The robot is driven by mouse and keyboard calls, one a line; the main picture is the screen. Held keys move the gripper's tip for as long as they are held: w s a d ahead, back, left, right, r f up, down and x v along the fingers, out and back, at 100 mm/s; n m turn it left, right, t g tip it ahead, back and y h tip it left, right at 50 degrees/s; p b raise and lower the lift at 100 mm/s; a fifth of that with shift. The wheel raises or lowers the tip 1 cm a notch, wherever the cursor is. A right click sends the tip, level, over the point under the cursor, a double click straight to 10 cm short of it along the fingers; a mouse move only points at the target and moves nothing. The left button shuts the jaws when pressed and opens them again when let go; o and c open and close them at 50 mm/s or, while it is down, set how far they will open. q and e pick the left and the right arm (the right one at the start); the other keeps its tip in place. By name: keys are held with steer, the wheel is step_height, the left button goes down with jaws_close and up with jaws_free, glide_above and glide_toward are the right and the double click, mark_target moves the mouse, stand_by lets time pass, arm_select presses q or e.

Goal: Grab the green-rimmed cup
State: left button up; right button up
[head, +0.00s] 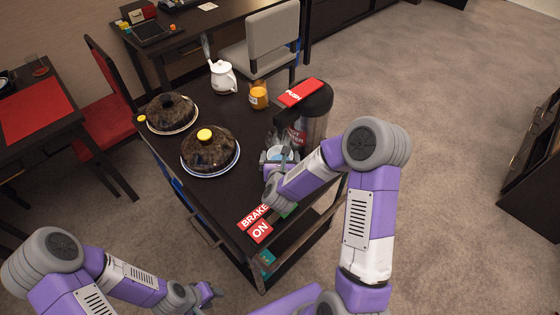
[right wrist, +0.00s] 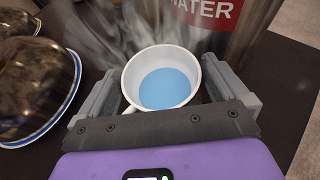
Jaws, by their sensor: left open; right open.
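A white cup (right wrist: 160,84) with a blue inside stands between the spread fingers of my right gripper (right wrist: 166,88) in the right wrist view. Its rim looks white there; I see no green on it. In the head view the cup (head: 277,154) is on the dark cart, partly hidden by my right gripper (head: 278,162). My right gripper is open around the cup, and I cannot tell whether the fingers touch it. My left gripper (head: 208,293) is open and empty at the lower left, away from the cart top.
A steel water dispenser (head: 314,125) with a red push label stands right behind the cup, with steam-like haze nearby. Two domed dishes (head: 210,152) (head: 171,113), a white teapot (head: 223,78) and an orange jar (head: 259,96) share the cart (head: 197,193).

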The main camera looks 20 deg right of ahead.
steer(key=shift+c, duration=0.3)
steer(key=c, duration=0.7)
steer(key=shift+c, duration=0.6)
steer(key=shift+r, duration=0.2)
